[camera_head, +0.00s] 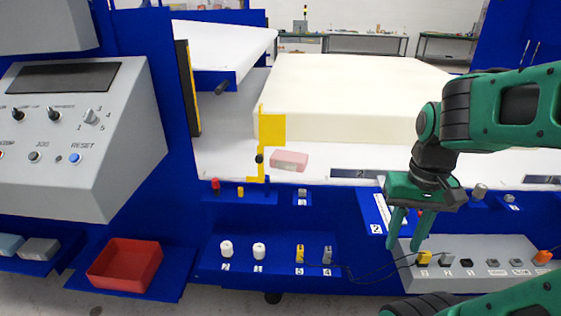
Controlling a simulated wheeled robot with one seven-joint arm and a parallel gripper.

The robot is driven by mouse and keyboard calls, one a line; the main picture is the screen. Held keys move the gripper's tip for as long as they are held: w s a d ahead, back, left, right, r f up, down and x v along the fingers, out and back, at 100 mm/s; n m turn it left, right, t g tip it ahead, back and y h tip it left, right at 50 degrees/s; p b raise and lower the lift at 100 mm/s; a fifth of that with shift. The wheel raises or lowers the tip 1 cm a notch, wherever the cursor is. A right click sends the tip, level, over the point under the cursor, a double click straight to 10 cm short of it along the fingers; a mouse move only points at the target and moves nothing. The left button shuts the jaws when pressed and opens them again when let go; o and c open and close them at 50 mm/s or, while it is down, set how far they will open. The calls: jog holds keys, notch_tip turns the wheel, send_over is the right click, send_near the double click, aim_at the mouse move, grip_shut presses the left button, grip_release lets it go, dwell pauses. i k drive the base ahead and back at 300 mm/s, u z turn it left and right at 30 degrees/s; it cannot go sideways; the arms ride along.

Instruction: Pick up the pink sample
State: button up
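The pink sample (289,160) is a small pink block lying on the white machine surface (230,172). It sits in front of the large cream foam block (350,95) and just right of a yellow bracket (271,130). My gripper (408,243) hangs at the right with its green fingers pointing down, in front of the blue machine front. The fingers are apart and nothing shows between them. It is to the right of the pink sample, well away from it.
A grey control panel (120,160) stands at the left. A red tray (125,264) sits below it. A blue shelf (280,278) holds small white and yellow parts. A grey box with buttons (480,250) lies below and beside my gripper.

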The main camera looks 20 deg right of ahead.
aim_at(291, 160)
jog(key=i, duration=0.9)
jog(key=z, duration=0.1)
